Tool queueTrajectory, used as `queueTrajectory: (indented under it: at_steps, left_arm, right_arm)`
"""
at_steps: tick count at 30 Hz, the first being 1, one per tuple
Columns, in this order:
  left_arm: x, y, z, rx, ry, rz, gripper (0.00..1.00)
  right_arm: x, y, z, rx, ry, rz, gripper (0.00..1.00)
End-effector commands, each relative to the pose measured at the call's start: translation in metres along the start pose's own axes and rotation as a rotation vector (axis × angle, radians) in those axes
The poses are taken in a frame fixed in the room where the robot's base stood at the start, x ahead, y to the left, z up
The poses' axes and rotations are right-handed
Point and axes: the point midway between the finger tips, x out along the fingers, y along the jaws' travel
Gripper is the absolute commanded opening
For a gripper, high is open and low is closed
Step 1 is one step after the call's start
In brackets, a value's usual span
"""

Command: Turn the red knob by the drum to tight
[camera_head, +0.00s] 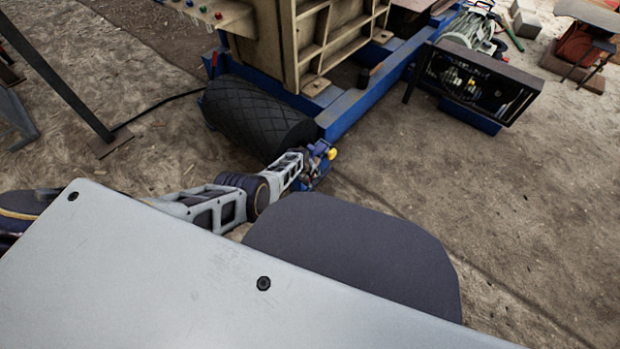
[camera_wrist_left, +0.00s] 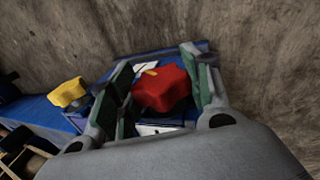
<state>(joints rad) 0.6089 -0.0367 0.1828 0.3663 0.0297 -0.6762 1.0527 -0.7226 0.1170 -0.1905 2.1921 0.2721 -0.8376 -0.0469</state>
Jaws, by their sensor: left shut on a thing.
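The red knob (camera_wrist_left: 163,92) shows in the left wrist view between the two fingers of my left gripper (camera_wrist_left: 160,76), which is shut on it. A small yellow mark lies beside the knob's far edge. A white plate (camera_wrist_left: 155,130) with dark marks lies under the knob on a blue surface, partly hidden. In the head view my left gripper (camera_head: 316,164) is at the end of the blue frame, just in front of the black drum (camera_head: 258,115). The red knob cannot be made out there. My right gripper is not in view.
A yellow knob (camera_wrist_left: 68,92) sits on the blue beam left of the red one; it also shows in the head view (camera_head: 332,154). The crusher's blue frame (camera_head: 350,108) and beige body (camera_head: 335,40) stand behind.

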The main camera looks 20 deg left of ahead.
Motion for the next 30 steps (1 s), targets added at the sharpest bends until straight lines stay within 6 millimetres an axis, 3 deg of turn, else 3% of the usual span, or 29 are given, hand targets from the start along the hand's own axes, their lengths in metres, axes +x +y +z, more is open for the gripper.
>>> queueTrajectory:
  at_steps: [28, 29, 30]
  left_arm:
    - [0.0003, 0.0002, -0.0001, -0.001, 0.000, -0.104, 0.25]
    - [0.0003, 0.0002, -0.0001, -0.001, 0.000, -0.104, 0.50]
    - [0.0003, 0.0002, -0.0001, -0.001, 0.000, -0.104, 0.55]
  right_arm:
    - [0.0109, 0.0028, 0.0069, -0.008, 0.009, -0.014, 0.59]
    - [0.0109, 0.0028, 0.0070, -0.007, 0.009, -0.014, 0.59]
    - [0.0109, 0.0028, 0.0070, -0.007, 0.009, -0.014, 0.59]
